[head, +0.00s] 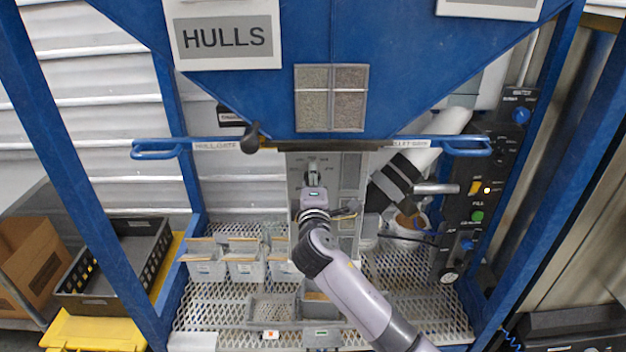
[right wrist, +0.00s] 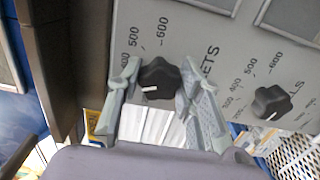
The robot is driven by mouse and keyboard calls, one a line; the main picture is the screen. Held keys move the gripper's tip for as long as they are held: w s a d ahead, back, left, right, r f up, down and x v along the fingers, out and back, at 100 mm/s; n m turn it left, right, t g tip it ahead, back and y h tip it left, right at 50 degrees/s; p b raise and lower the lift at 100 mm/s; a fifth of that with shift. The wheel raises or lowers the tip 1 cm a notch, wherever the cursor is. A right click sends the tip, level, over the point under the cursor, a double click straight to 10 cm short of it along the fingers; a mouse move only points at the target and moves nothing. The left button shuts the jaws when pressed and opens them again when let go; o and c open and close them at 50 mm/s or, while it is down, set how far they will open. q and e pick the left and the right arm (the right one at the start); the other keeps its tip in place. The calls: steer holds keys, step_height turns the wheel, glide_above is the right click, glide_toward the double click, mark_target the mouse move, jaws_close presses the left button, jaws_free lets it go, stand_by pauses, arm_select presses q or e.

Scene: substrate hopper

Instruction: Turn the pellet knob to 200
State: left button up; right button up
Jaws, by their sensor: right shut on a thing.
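The pellet knob (right wrist: 160,79) is black and lobed, on a grey panel (right wrist: 205,30) with a partly hidden label ending in "ETS". Its white pointer mark is at its lower left side in the right wrist view, away from the visible 500 and 600 marks. The scale's lower numbers are hidden, so I cannot read the setting. My right gripper (right wrist: 157,92) is shut on this knob, one finger on each side. In the head view my right gripper (head: 312,178) is at the panel under the hopper and hides the knob. My left gripper is not in view.
A second black knob (right wrist: 271,102) with its own scale sits close to the right finger. The blue hopper (head: 225,95) hangs above the panel. Small bins (head: 245,270) stand on the mesh shelf below. A dark control box (head: 480,190) is at the right.

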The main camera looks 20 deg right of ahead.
steer(key=n, duration=0.5)
steer(key=shift+n, duration=0.3)
steer(key=n, duration=0.5)
steer(key=shift+n, duration=0.3)
steer(key=shift+a+f, duration=0.1)
steer(key=o, duration=1.2)
steer(key=shift+c, duration=0.2)
steer(key=v, duration=1.2)
